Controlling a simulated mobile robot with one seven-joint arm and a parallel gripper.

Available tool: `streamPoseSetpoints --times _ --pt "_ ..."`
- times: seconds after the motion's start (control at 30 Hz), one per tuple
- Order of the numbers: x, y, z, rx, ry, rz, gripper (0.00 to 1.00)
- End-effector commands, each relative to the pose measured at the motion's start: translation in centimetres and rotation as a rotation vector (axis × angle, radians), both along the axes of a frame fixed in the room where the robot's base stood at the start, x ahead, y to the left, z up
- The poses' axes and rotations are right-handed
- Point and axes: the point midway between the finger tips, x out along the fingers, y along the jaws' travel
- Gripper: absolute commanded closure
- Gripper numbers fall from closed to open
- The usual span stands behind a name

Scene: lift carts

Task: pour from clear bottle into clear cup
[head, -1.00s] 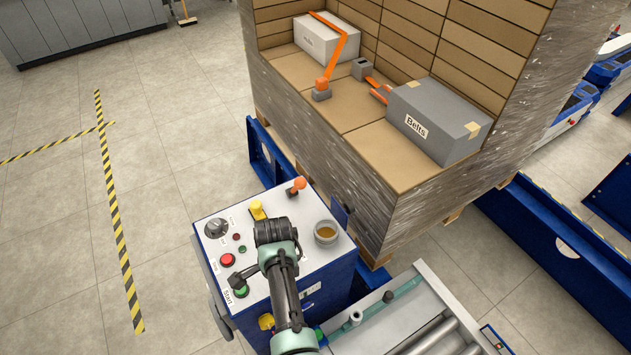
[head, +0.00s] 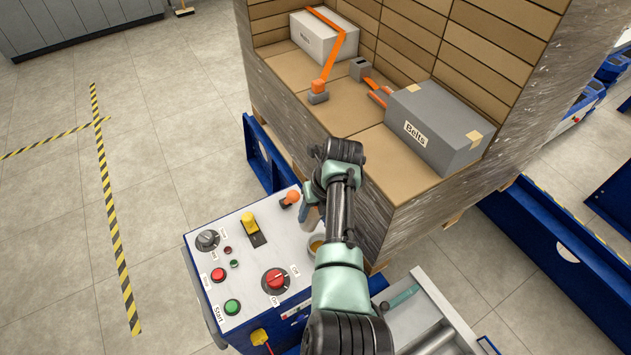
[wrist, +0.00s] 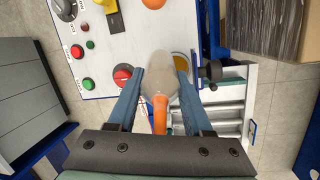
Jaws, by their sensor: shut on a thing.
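My gripper (wrist: 159,85) is shut on the clear bottle (wrist: 158,72), a greyish see-through body between the blue fingers in the wrist view. A narrow orange part (wrist: 160,115) shows at the bottle's near end. The clear cup (head: 316,243) stands on the control panel in the head view, partly hidden by my arm, with amber-brown colour inside. In the wrist view the cup (wrist: 181,63) shows just right of the bottle, partly covered by the bottle and right finger. I cannot tell whether bottle and cup touch.
The white control panel (head: 240,262) carries a red rotary switch (head: 275,281), several buttons, a yellow switch (head: 250,222) and an orange-topped lever (head: 290,198). A wrapped pallet stack with a grey Belts box (head: 437,128) stands behind. A roller conveyor (head: 432,330) lies at right.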

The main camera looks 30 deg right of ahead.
Motion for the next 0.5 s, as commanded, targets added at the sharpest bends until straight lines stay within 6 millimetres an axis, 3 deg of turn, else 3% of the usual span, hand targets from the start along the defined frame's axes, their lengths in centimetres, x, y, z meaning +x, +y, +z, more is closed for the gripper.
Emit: streamPoseSetpoints --times 0.1,0.5 --pt "0.3 0.1 -2.0 0.025 -0.049 -0.001 1.00" --pt "1.6 0.8 -6.0 0.109 -0.224 0.002 1.00"
